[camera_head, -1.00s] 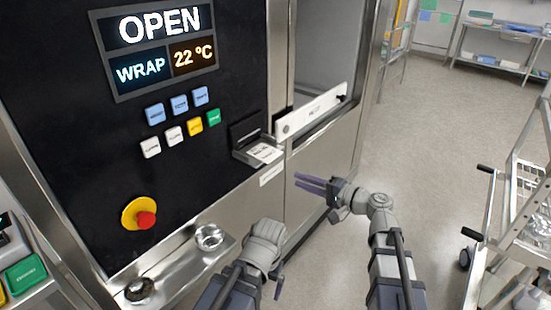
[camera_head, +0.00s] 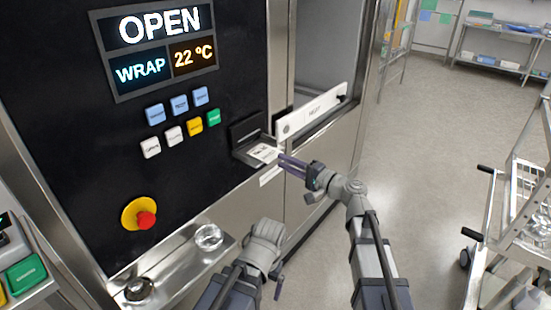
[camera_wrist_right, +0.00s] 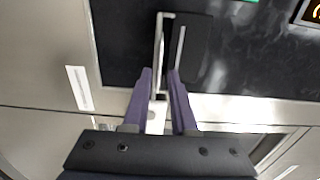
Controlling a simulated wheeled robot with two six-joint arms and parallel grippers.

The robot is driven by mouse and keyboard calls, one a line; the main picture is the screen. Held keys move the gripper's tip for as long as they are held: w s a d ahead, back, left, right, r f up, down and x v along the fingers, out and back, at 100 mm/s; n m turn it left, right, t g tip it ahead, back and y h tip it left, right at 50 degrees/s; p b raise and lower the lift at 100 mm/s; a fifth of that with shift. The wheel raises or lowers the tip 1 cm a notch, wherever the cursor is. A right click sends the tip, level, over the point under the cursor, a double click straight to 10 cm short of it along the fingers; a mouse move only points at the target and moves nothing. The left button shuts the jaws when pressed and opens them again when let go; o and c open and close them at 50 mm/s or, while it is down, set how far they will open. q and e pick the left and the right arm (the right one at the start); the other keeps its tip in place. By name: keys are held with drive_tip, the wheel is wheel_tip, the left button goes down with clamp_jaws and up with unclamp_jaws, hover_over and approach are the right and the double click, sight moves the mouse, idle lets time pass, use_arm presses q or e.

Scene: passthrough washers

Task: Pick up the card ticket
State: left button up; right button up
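The card ticket (camera_head: 264,152) is a small white printed card. It sticks out of the dark slot holder (camera_head: 246,135) on the front of the black panel. My right gripper (camera_head: 282,160) has its purple fingers pointing at the ticket's outer edge, very close to it. In the right wrist view the fingers (camera_wrist_right: 160,74) are a little apart, with a pale strip between them; I cannot tell whether they touch the ticket. My left gripper (camera_head: 270,262) hangs low in front of the machine; its fingers are mostly hidden.
A white bar (camera_head: 312,112) crosses the machine's opening just right of the holder. Coloured buttons (camera_head: 195,126) and a red stop knob (camera_head: 146,220) are on the panel. A steel ledge (camera_head: 190,262) juts out lower left. A metal cart (camera_head: 510,220) stands at right; the floor between is clear.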

drive_tip(key=shift+x, duration=1.3)
drive_tip(key=shift+c, duration=1)
clamp_jaws()
drive_tip(key=s+d+r+p, duration=0.7)
drive_tip(key=s+d, duration=0.1)
drive_tip(key=d, duration=0.3)
drive_tip(key=shift+s+d+r, duration=0.15)
drive_tip(key=shift+r, duration=0.1)
drive_tip(key=shift+p, duration=0.35)
